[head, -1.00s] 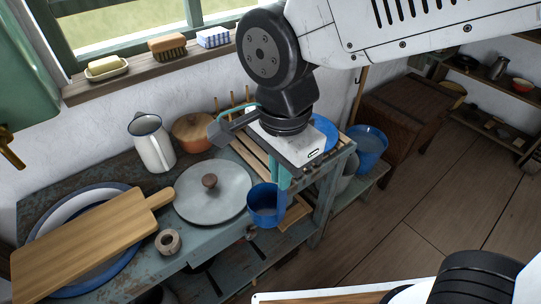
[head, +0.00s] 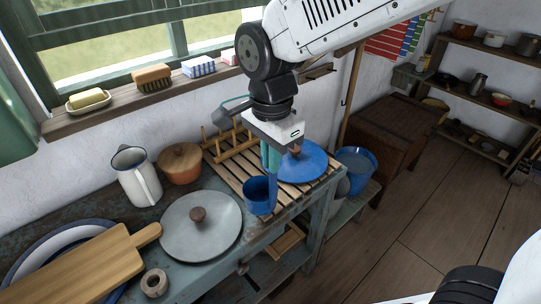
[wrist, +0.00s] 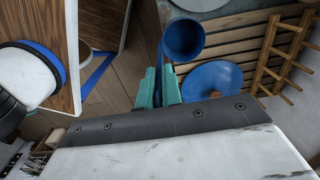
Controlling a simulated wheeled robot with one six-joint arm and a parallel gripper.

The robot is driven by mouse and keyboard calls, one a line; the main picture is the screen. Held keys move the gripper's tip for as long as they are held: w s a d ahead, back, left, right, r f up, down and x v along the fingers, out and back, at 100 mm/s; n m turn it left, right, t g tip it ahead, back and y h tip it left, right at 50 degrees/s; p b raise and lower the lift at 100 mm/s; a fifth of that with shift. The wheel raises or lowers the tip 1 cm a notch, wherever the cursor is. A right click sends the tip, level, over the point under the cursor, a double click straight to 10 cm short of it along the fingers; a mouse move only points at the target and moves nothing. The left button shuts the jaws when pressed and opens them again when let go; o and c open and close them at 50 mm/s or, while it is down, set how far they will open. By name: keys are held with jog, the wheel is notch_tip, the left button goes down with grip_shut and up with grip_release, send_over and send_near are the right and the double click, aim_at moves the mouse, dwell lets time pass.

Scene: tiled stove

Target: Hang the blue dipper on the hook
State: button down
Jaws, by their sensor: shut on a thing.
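The blue dipper (head: 259,196) is in my gripper (head: 270,158), its cup hanging low over the front of the slatted rack. My gripper's teal fingers are shut on its upright handle. In the wrist view, the dipper's cup (wrist: 184,39) shows beyond the teal fingers (wrist: 158,88); the handle is partly hidden between them. I cannot make out the hook for certain. A dark wooden rail (head: 318,72) is on the wall right of the window, partly behind my arm.
A blue lid with a knob (head: 305,166) lies on the slatted rack (head: 232,178), beside a wooden peg rack (head: 235,145). A grey lid (head: 200,232), a white jug (head: 138,177) and a cutting board (head: 85,268) crowd the bench left. A blue bucket (head: 357,165) stands right. Floor (head: 420,220) is open.

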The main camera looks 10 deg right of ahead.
jog(key=w+f, duration=0.3)
jog(key=w, duration=0.2)
jog(key=shift+w+d+f, duration=0.2)
jog(key=shift+d+f, duration=0.1)
jog(key=shift+d, duration=0.05)
jog(key=shift+f, duration=0.1)
jog(key=c, duration=1.6)
grip_release()
jog(key=shift+o, duration=0.2)
jog(key=shift+f, duration=0.1)
notch_tip(320, 180, up, 8)
jog(key=s+d+r+n+t, duration=0.1)
jog(key=s+d+n, duration=0.9)
jog(key=s+d, duration=0.8)
jog(key=shift+s+d+r+n, duration=0.3)
jog(key=shift+s+d+r, duration=0.1)
jog(key=shift+d, duration=0.85)
jog(key=shift+s+d+f+n, duration=0.2)
jog(key=shift+s+n, duration=0.1)
jog(key=shift+s, duration=0.1)
jog(key=shift+c, duration=0.2)
